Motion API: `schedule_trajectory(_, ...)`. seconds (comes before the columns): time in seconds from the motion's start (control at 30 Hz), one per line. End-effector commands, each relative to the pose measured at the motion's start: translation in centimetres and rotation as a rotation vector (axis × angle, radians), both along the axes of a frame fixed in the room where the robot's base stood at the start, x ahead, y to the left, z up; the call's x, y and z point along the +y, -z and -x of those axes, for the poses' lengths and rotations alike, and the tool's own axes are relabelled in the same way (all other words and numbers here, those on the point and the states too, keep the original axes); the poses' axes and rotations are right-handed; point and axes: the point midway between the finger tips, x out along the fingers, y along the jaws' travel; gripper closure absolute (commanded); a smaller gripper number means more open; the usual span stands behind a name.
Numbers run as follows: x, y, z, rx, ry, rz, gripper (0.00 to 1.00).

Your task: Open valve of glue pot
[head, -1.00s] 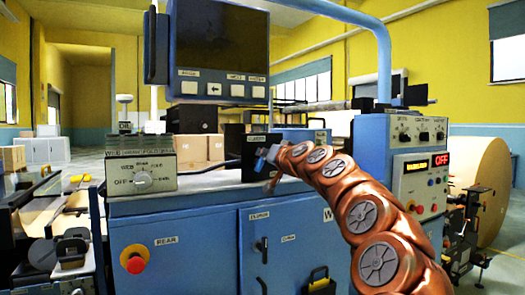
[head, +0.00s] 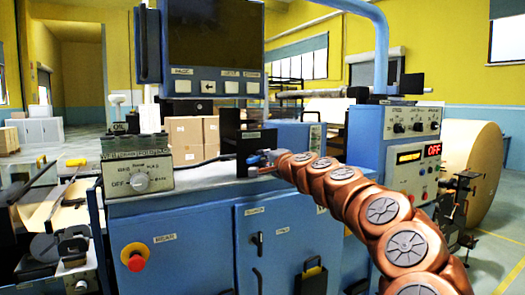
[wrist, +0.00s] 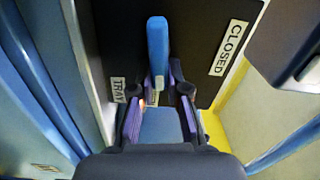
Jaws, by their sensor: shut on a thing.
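The glue pot looks to be the black box (head: 231,125) on the blue machine's top in the head view; its dark face (wrist: 195,30) fills the upper wrist view. A blue valve lever (wrist: 157,45) stands out from that face, pointing up in the wrist view, with a "CLOSED" label to its right and a "TRAY" label to its left. My gripper (wrist: 160,98) is shut on the lever, a finger on each side.
A control box with a dial (head: 138,178) stands left on the machine top. A monitor (head: 205,45) hangs above. A blue cabinet with an "OFF" display (head: 433,150) stands right of my arm. A red emergency button (head: 135,263) is on the machine's front.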

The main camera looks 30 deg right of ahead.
Motion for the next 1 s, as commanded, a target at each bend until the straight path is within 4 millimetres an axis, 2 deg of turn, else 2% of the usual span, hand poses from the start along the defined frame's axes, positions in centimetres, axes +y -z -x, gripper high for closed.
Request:
schedule_trajectory(0.33,-0.05,0.28,0.01,-0.013,-0.001,-0.147,1.0)
schedule_trajectory(0.9,-0.08,0.53,0.0,-0.014,0.0,-0.176,1.0)
schedule_trajectory(0.93,-0.09,0.53,0.0,-0.014,0.0,-0.176,0.83)
schedule_trajectory(1.0,-0.08,0.52,0.0,-0.015,0.0,-0.175,0.76)
